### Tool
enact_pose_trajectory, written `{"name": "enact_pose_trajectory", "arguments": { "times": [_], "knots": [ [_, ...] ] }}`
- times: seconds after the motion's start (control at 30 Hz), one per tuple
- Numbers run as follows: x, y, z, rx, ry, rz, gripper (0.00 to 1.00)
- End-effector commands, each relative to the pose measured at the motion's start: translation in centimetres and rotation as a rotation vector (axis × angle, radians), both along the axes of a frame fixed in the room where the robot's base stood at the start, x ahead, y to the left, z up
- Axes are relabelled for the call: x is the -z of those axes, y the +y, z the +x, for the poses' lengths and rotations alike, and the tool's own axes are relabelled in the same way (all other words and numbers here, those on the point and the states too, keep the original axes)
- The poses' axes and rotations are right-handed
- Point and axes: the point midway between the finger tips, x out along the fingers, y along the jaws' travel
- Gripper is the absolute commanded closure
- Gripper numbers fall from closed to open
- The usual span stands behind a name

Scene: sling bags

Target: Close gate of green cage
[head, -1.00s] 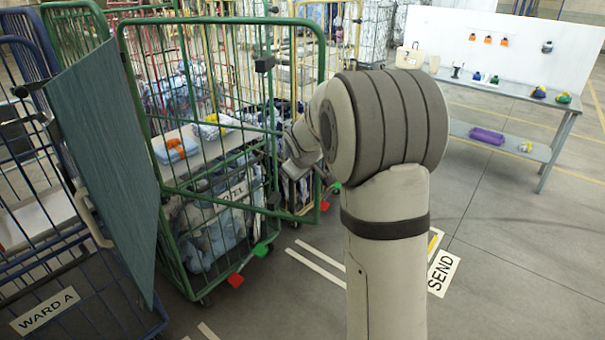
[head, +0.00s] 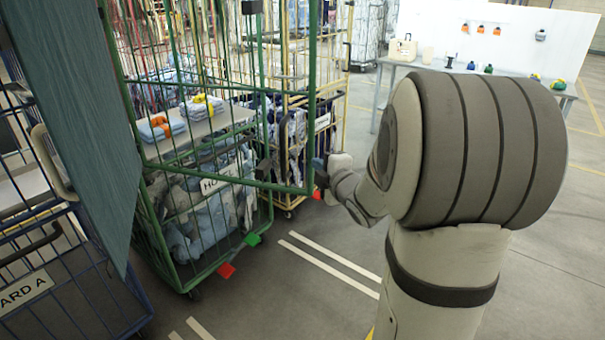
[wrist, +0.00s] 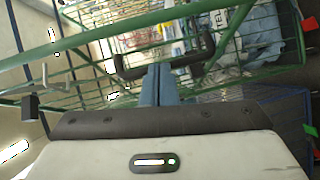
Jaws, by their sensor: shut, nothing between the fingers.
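The green cage (head: 190,277) stands left of centre in the head view, with folded bundles on its shelf and blue-grey bags below. Its green-framed gate (head: 235,184) stands swung out from the cage, its free edge to the right. My gripper (head: 319,172) is at the lower free corner of the gate; the arm partly hides it. In the wrist view my gripper (wrist: 161,68) is shut and empty, its fingertips at a black U-shaped handle (wrist: 190,60) by green bars. I cannot tell whether they touch it.
A blue cage (head: 100,325) marked WARD A with a teal panel (head: 75,110) stands close on the left. A yellow cage (head: 343,90) is behind the gate. Red (head: 226,270) and green (head: 252,239) pedals stick out at the green cage's base. Floor is clear at right.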

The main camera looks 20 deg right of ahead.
Motion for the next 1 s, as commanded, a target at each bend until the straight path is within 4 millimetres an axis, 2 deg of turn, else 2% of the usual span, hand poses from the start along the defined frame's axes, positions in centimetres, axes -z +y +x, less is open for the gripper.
{"name": "enact_pose_trajectory", "arguments": {
  "times": [0.03, 0.2, 0.33, 0.47, 0.83, 1.0],
  "knots": [
    [1.3, 0.2, -0.9, -0.024, -0.041, -0.031, 1.0],
    [1.2, 1.1, -2.6, -0.082, -0.134, -0.102, 1.0],
    [0.9, 1.4, -2.2, -0.093, -0.151, -0.113, 1.0],
    [0.8, 1.8, -0.4, -0.096, -0.149, -0.11, 1.0],
    [0.8, 3.1, 7.4, -0.096, -0.147, -0.108, 1.0],
    [0.7, 1.3, 9.2, -0.09, -0.147, -0.11, 1.0]
  ]
}}
